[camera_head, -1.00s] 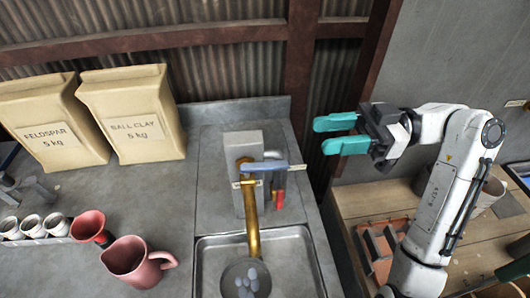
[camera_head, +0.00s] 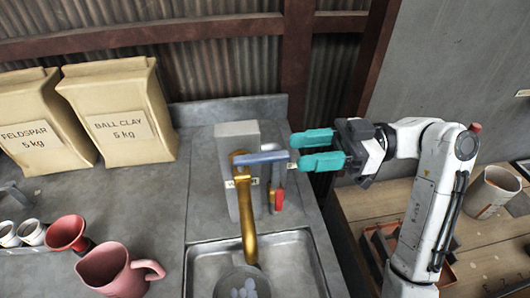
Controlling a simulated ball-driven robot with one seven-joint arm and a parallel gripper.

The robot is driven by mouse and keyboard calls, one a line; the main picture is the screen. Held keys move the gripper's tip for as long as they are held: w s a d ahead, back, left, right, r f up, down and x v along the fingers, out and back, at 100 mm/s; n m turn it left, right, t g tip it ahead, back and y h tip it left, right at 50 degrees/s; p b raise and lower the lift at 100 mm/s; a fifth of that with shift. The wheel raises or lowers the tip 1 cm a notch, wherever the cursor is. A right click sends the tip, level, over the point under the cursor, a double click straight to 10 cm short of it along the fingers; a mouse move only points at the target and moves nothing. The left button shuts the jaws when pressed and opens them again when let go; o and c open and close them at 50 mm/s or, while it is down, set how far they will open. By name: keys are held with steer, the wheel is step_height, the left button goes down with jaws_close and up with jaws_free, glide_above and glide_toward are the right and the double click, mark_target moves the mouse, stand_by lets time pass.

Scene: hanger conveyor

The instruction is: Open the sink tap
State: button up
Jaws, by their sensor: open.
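The sink tap has a brass spout (camera_head: 247,215) that runs down from a grey block (camera_head: 238,135) toward the metal sink (camera_head: 310,262). A blue-grey lever handle (camera_head: 262,158) sticks out to the right from the top of the tap. My gripper (camera_head: 312,150) has two teal fingers, spread apart and pointing left. The fingers are at the right end of the lever, with the lever's tip close to or between them. I cannot tell whether they touch it.
A red-handled tool (camera_head: 277,195) stands just right of the spout. A pink mug (camera_head: 115,270) and red funnel (camera_head: 67,233) are at lower left. Bags of feldspar (camera_head: 40,125) and ball clay (camera_head: 122,112) stand at the back. A wooden table (camera_head: 480,235) is on the right.

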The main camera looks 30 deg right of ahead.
mark_target(244, 158)
steer(key=p+x, duration=0.1)
steer(key=x, duration=0.6)
steer(key=shift+w+a, duration=0.1)
steer(key=shift+a, duration=0.2)
jaws_close()
